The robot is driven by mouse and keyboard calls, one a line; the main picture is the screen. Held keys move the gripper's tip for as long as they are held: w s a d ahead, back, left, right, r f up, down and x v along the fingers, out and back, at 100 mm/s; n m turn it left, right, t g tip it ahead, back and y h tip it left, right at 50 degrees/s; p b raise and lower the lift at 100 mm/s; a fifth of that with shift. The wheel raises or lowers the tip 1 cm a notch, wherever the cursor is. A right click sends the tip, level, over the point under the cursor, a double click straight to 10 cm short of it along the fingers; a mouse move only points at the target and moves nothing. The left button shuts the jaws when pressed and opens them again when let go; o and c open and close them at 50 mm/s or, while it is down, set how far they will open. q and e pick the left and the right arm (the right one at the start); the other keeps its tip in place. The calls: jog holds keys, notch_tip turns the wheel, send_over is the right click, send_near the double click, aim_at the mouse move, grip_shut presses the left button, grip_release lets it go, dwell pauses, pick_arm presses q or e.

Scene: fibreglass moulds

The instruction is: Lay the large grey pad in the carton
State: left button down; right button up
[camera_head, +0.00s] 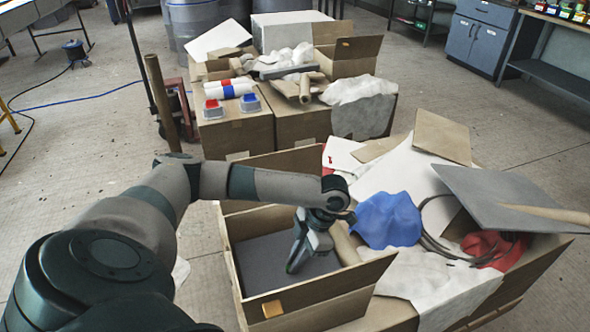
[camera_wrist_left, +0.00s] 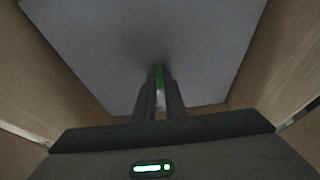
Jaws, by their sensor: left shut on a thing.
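The open carton (camera_head: 236,275) stands in the front middle of the head view. The large grey pad (camera_head: 262,258) is inside it, looking roughly flat and low between the walls; in the left wrist view the pad (camera_wrist_left: 120,45) fills the space between the brown carton walls. My left gripper (camera_head: 293,266) reaches down into the carton, its fingers pointing at the pad. It is shut on the pad; the narrow fingers (camera_wrist_left: 159,75) hide the exact grip, and a green and white strip shows between them. I cannot tell whether the pad rests on the bottom. My right gripper is not in view.
A brown tube (camera_head: 343,243) leans at the carton's right side. To the right lie a blue cloth (camera_head: 387,220), a red cloth (camera_head: 492,248) and a flat grey panel (camera_head: 500,192). Behind stand boxes (camera_head: 235,130) with rolls and white material.

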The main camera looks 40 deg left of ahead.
pick_arm(q)
jog(key=shift+f, duration=2.15)
jog(key=c, duration=1.8)
grip_release()
jog(key=shift+r, duration=0.1)
